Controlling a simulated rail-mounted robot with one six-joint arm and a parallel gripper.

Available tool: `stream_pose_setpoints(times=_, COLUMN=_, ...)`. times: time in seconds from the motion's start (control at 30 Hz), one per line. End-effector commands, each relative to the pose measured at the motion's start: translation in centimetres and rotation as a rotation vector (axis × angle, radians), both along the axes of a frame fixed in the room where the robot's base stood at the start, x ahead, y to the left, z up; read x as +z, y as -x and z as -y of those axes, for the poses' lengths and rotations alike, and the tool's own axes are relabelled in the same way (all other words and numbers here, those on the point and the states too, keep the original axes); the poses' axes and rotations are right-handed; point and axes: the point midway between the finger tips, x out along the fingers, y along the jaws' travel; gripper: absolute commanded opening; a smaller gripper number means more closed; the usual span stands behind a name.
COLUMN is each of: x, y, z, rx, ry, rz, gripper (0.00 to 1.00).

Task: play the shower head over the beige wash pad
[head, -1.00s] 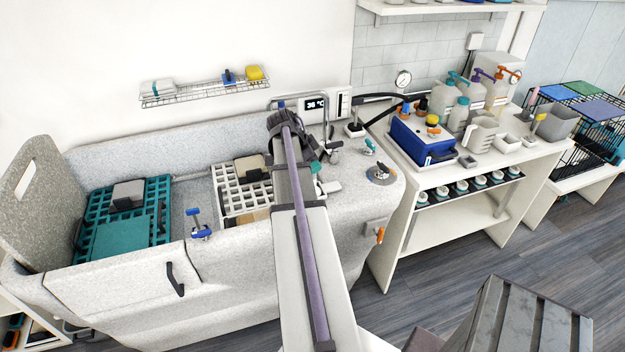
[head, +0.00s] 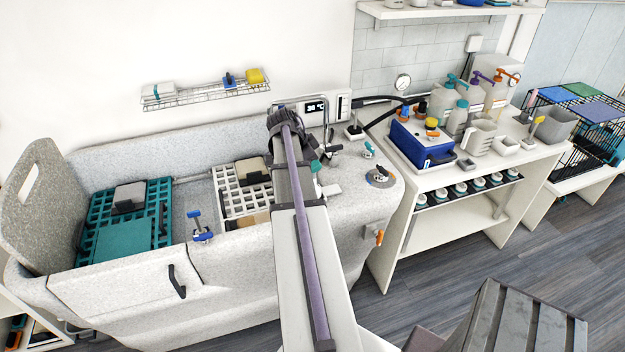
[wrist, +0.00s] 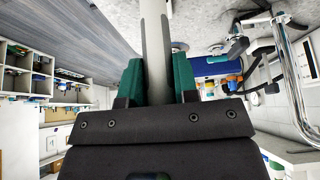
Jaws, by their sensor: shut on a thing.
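My gripper's teal fingers (wrist: 158,82) are closed on both sides of a pale grey round handle (wrist: 154,35) in the wrist view. This appears to be the shower head's handle; its spray face is not visible. In the head view my arm hides most of the gripper, with a bit of teal finger (head: 316,167) showing at the arm's right side. No water can be made out.
The teal grate (head: 97,212) holds another block and a teal pad (head: 122,240). A chrome tap pipe (wrist: 296,80) is close at the right in the wrist view.

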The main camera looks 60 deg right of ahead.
Motion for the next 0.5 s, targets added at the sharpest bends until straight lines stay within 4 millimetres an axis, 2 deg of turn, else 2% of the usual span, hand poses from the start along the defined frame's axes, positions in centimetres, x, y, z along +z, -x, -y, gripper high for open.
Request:
stream_pose_setpoints(times=0.03, x=0.9, y=0.0, z=0.0, rx=0.0, ry=0.0, rz=0.0, gripper=0.0)
stream_pose_setpoints(times=0.5, x=4.1, y=0.0, z=0.0, rx=0.0, ry=0.0, rz=0.0, gripper=0.0)
